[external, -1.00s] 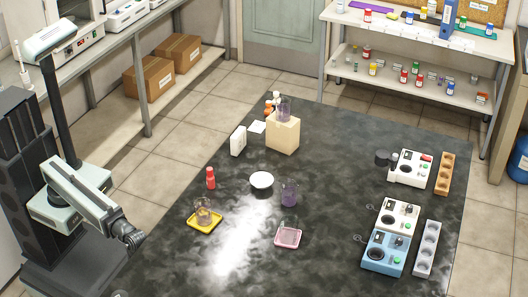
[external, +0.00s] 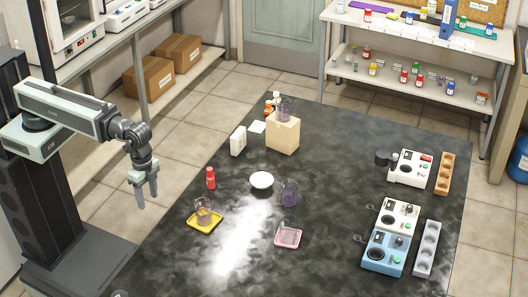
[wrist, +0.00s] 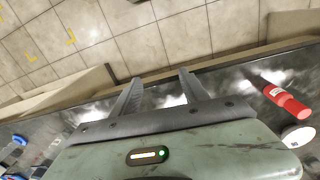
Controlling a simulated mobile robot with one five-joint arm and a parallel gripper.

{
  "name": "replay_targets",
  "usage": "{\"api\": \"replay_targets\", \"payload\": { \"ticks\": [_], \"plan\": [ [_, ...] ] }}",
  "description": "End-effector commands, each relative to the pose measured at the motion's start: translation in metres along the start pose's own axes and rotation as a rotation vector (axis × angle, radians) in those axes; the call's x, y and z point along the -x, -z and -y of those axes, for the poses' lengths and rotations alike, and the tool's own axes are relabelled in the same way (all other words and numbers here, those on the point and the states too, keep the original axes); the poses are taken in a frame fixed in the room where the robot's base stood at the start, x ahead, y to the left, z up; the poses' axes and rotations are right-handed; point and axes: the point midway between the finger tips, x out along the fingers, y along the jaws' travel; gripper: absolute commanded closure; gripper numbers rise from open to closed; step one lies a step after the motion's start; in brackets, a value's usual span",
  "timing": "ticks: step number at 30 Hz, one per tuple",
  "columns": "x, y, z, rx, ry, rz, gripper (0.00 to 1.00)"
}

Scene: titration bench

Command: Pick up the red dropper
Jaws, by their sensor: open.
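The red dropper (external: 210,178) is a small red bottle standing upright near the left edge of the dark bench. It also shows in the wrist view at the right (wrist: 286,101), with a white label. My gripper (external: 147,201) hangs pointing down to the left of the dropper, apart from it and off the bench's left edge. Its two fingers are spread with nothing between them, as the wrist view (wrist: 159,77) also shows.
A white bowl (external: 261,181), a yellow tray (external: 205,227) with a beaker and a pink tray (external: 288,241) with a beaker stand near the dropper. A purple-tinted beaker (external: 290,192) is beside the bowl. Devices (external: 386,252) stand at the right.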

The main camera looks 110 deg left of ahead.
Motion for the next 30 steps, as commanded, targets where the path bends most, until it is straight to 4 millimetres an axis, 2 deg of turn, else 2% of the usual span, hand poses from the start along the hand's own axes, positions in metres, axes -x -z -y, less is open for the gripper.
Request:
{"api": "replay_targets", "payload": {
  "ticks": [1, 7, 9, 11, 14, 19, 22, 25, 27, 30],
  "plan": [
    [0.031, 0.0, 0.009, 0.015, 0.01, -0.001, 0.48],
    [0.08, -0.001, 0.041, 0.076, 0.045, -0.002, 0.48],
    [0.096, 0.0, 0.051, 0.15, 0.055, -0.004, 0.48],
    [0.086, 0.005, 0.053, 0.274, 0.056, -0.008, 0.48],
    [0.081, 0.018, 0.058, 0.48, 0.055, -0.014, 0.48],
    [0.073, 0.05, 0.081, 0.891, 0.053, -0.025, 0.48],
    [0.063, 0.078, 0.115, 1.187, 0.05, -0.034, 0.48],
    [0.047, 0.102, 0.174, 1.462, 0.046, -0.041, 0.48],
    [0.042, 0.102, 0.205, 1.549, 0.044, -0.043, 0.48],
    [0.042, 0.096, 0.223, 1.582, 0.044, -0.044, 0.48]
  ]
}}
